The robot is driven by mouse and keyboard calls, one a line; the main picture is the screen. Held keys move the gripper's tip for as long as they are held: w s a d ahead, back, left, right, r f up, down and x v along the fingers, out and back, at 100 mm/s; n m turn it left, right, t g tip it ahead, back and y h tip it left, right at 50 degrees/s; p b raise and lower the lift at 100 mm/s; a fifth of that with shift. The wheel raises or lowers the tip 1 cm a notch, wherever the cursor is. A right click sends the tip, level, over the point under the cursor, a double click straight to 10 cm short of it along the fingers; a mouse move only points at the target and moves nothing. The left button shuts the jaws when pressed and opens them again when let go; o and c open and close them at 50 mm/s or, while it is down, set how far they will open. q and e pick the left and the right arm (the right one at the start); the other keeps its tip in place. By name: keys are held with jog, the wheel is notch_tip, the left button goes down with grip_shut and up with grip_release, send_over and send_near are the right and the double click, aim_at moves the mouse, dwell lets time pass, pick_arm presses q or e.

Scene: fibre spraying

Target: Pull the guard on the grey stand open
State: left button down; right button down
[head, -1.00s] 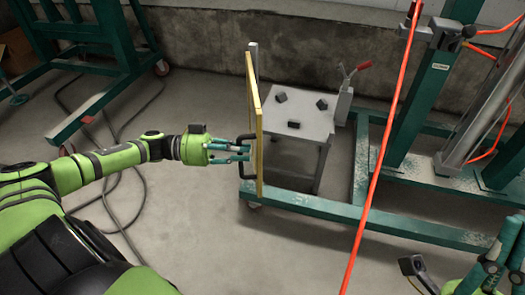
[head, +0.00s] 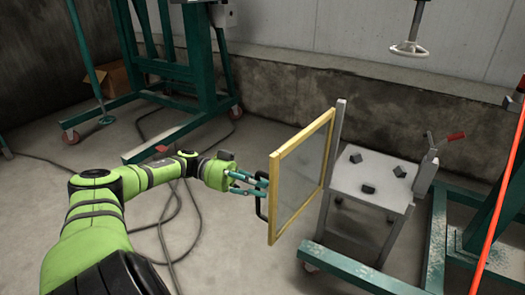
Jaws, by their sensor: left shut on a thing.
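The guard (head: 300,174) is a yellow-framed panel with a greyish see-through pane, hinged on a post at the grey stand (head: 371,180). It stands swung out to the left of the stand's top, its face partly turned to me. A black handle (head: 260,207) sits on its near left edge. My left gripper (head: 264,188) reaches in from the left and is shut on this handle; the fingertips are partly hidden against the frame. My right gripper is not in the head view now.
A green frame (head: 350,268) runs along the floor below. A wheeled green rack (head: 190,90) and loose cables lie behind my left arm.

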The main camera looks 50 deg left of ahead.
pick_arm(q)
jog(key=shift+s+a+f, duration=0.1)
jog(key=shift+f, duration=0.1)
jog(key=c, duration=1.1)
grip_release()
jog(key=shift+r, duration=0.1)
jog(key=v, duration=0.7)
jog(key=shift+a, duration=0.25)
